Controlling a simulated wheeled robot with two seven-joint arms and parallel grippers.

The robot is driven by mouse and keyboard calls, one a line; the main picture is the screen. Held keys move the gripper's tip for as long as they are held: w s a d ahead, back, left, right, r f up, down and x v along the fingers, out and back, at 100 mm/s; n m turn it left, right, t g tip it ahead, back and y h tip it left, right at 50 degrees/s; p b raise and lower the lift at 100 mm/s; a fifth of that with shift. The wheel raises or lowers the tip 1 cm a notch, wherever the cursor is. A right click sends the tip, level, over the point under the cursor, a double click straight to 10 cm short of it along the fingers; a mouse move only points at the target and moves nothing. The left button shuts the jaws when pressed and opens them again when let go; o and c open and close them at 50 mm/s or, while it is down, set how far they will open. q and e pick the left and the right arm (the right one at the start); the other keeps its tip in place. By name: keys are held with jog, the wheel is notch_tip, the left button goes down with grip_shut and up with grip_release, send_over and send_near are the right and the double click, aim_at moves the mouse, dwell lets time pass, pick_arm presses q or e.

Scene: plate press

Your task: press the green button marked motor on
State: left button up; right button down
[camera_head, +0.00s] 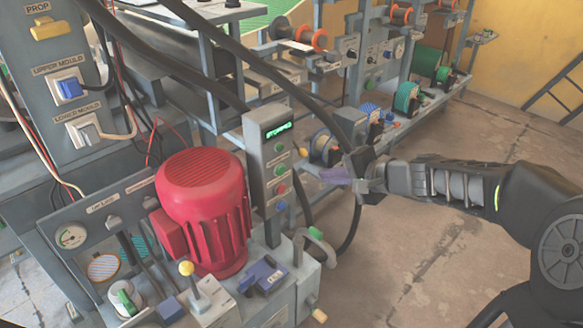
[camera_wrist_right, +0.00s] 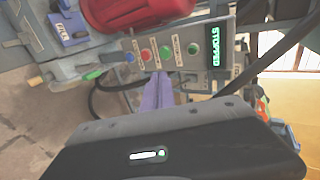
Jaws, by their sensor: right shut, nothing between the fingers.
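A grey control box (camera_head: 254,175) stands upright beside the red motor. Its face has a lit green display (camera_head: 278,130), two green buttons, a red button (camera_head: 281,189) and a blue button (camera_head: 281,206) in a column. The upper green button (camera_head: 279,147) is nearest the display, with the lower green button (camera_head: 280,170) under it. The labels are too small to read. In the right wrist view the display (camera_wrist_right: 214,45) reads STOPPED. My right gripper (camera_head: 328,174) is shut and empty, its purple fingers pointing at the box face, apart from it. My left gripper is out of view.
The red motor (camera_head: 203,205) stands left of the box. A blue clamp-like part (camera_head: 263,275) and a yellow-knobbed lever (camera_head: 187,268) sit in front. Dark cables hang behind my right gripper. A rack with spools (camera_head: 408,97) stands behind; floor at right is open.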

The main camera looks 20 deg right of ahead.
jog(key=b, duration=0.2)
send_near(283, 168)
notch_tip(283, 168, down, 3)
jog(key=w, duration=0.2)
jog(key=shift+w+a, duration=0.7)
jog(key=shift+w, duration=0.3)
jog(key=shift+w+a+p, duration=0.2)
jog(key=shift+w+p, duration=0.15)
jog(key=shift+w, duration=0.25)
